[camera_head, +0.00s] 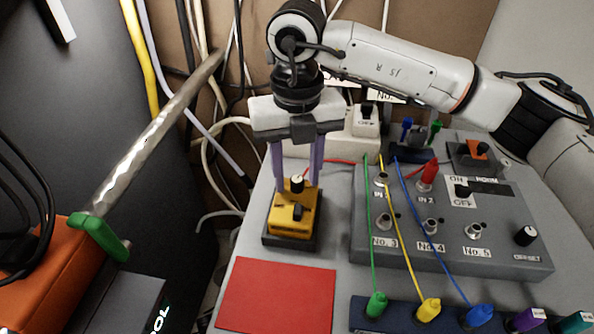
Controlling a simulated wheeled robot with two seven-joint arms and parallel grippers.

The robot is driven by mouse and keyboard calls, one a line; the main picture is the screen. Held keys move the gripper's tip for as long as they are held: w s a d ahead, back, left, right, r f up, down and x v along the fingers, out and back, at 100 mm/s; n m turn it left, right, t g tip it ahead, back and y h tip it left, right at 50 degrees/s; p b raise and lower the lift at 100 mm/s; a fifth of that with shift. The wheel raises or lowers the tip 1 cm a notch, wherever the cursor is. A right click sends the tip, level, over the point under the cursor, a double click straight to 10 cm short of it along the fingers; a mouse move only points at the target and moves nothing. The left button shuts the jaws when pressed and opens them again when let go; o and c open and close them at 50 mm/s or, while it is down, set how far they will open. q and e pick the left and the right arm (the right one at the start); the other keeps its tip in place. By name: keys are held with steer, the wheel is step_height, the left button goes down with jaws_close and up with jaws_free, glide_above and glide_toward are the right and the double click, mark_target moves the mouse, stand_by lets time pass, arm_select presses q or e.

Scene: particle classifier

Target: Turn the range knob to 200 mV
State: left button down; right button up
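A yellow box (291,221) on a dark base stands near the left end of the grey bench. It carries a black knob with a pale top (297,185) and a smaller black part (297,211) in front. No range marking, 200 mV mark or pointer direction is readable, so I cannot tell which control is the range knob. My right gripper (297,188) points down over the yellow box. Its two purple fingers are apart, one on each side of the pale-topped knob. I cannot tell whether they touch it. My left gripper is out of view.
A grey panel (400,262) with sockets, a switch and an offset knob (526,235) stands to the right. Green, yellow and blue wires cross it to plugs in front. A red sheet (277,296) lies before the yellow box. An orange box (45,290) is at left.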

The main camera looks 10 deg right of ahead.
mark_target(297, 179)
step_height(297, 179, up, 10)
steer(key=shift+r, duration=0.15)
stand_by(0.5)
stand_by(0.3)
